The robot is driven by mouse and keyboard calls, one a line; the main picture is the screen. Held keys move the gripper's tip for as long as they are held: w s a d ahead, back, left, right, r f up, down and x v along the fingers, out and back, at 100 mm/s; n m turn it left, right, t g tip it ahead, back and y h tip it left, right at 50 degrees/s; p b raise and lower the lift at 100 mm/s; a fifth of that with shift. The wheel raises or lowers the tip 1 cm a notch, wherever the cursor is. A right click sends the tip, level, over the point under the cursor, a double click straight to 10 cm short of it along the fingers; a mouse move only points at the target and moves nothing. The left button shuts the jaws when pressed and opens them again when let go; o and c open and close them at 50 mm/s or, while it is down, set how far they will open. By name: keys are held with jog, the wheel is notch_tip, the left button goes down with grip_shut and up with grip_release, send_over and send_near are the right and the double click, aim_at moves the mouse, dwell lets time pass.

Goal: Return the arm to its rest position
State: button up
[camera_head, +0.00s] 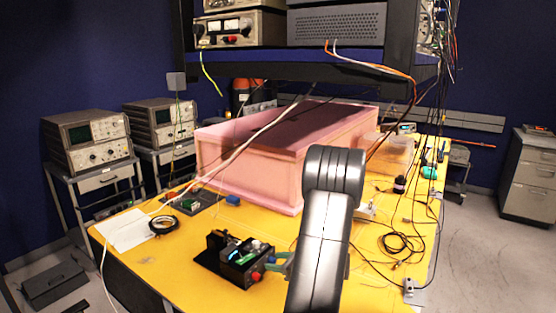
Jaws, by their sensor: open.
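My arm (322,225) rises from the bottom of the picture, right of the middle. Its dark grey links end in a rounded joint (335,170) in front of the pink foam enclosure (245,170). My gripper does not show; I cannot see its fingers or whether they hold anything. The enclosure is a long box standing on the yellow table, and its top looks darker. My arm covers part of its right front side; I cannot tell the gap between them.
The yellow table (160,265) holds a black device (238,260) with a red knob, left of my arm. Loose cables (398,243) and a clear box (388,155) lie to the right. A shelf (310,62) with instruments hangs over the table. Oscilloscopes (88,140) stand at left.

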jog(key=shift+s+d+r, duration=0.1)
jog(key=shift+d, duration=0.05)
jog(key=b+v, duration=0.2)
jog(key=v, duration=1.1)
jog(key=shift+d+b, duration=0.15)
jog(key=shift+b, duration=0.15)
jog(key=shift+a, duration=0.3)
jog(key=p+x, duration=0.2)
jog(key=x, duration=1.1)
jog(key=shift+f, duration=0.2)
jog(key=shift+f+n+b, duration=0.15)
jog(key=shift+n+b, duration=0.25)
jog(key=shift+s+n+t+h+b, duration=0.1)
jog(key=shift+n+t+h+b, duration=0.2)
jog(key=shift+n+t+b, duration=0.25)
jog(key=shift+n+b, duration=0.35)
jog(key=shift+b, duration=0.45)
jog(key=n+t+b, duration=0.1)
jog(key=n+b, duration=0.1)
jog(key=n+t+h+b, duration=0.1)
jog(key=t+b, duration=0.1)
jog(key=shift+s+n+b, duration=0.2)
jog(key=shift+n+b, duration=0.15)
jog(key=shift+n, duration=0.05)
jog(key=v, duration=0.5)
jog(key=b+v, duration=0.1)
jog(key=v, duration=0.5)
jog(key=shift+s+d+r, duration=0.1)
jog(key=shift+r, duration=0.2)
